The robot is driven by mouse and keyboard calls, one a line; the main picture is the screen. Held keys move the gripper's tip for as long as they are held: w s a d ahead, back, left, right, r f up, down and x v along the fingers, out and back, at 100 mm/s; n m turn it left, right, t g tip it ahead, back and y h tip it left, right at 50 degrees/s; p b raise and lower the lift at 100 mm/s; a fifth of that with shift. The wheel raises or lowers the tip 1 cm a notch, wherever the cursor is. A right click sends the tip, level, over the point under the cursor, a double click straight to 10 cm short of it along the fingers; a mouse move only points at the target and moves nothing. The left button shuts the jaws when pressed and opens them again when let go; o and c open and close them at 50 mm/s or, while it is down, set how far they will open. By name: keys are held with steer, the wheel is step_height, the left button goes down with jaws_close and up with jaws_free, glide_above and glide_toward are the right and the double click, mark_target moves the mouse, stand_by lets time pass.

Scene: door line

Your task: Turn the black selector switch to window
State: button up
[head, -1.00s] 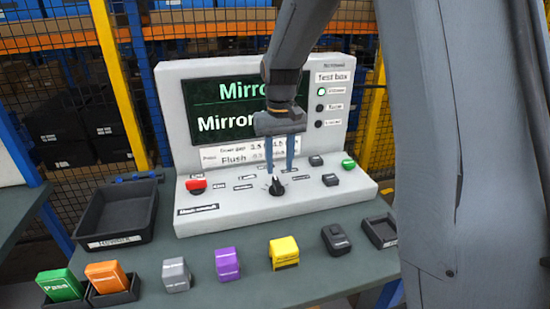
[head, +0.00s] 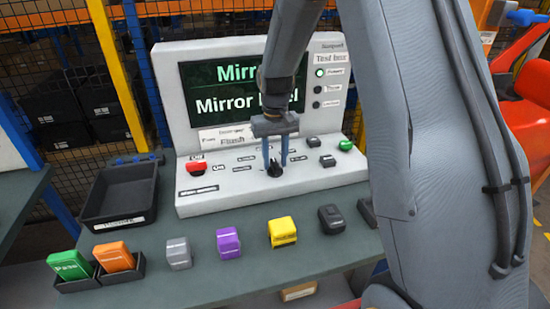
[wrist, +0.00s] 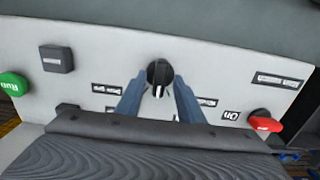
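The black selector switch (head: 275,169) is a round knob on the sloping front of the pale test box (head: 330,178). In the wrist view the knob (wrist: 159,72) shows a white pointer line towards the gripper side. Small labels stand around it; most are too small or blurred to read, so I cannot tell which is window. My gripper (head: 275,160) points down at the knob. In the wrist view the two blue-grey fingers (wrist: 159,88) are apart, one at each side of the knob, with small gaps visible.
The screen (head: 240,92) reads "Mirror". A black tray (head: 95,218) stands left. Purple (head: 228,242), yellow (head: 282,232) and other blocks line the bench front.

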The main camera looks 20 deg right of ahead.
jaws_close()
steer(key=n, duration=0.6)
steer(key=shift+p, duration=0.35)
steer(key=n, duration=0.5)
steer(key=shift+n, duration=0.4)
steer(key=shift+w+r, duration=0.1)
